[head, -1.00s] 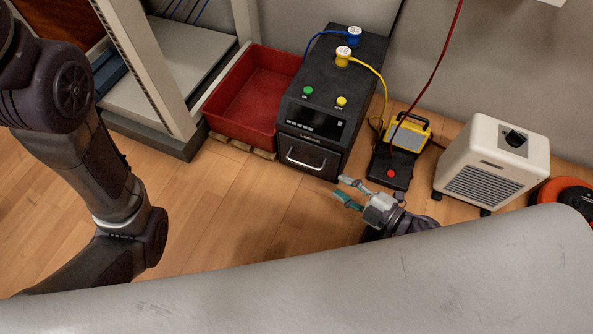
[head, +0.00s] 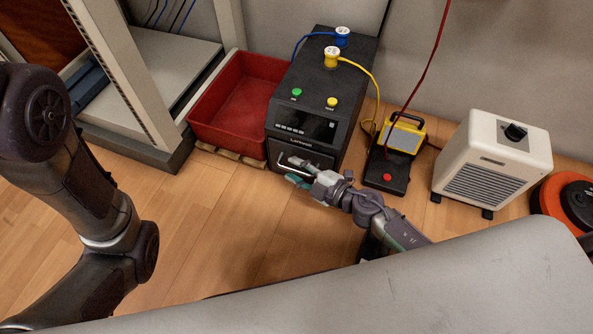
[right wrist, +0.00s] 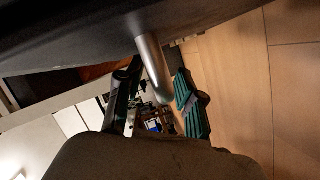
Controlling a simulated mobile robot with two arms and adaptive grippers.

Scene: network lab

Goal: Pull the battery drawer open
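The black battery unit (head: 328,80) stands on the floor. Its drawer front (head: 318,158) is low on the near face and looks closed. My right gripper (head: 292,171) is at this drawer front and covers part of the silver handle. In the right wrist view, the handle (right wrist: 153,68) runs between a dark finger and a green-padded finger. The right gripper (right wrist: 157,100) is open around the handle, with a gap visible on the green finger's side. My left arm comes in from the left, but its gripper is outside the view.
A red bin (head: 236,105) stands close to the unit's left side, beside a rack (head: 168,85). A black box with a red button (head: 388,172), a yellow lamp (head: 404,137) and a white heater (head: 490,160) are to the right. The wooden floor before the unit is clear.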

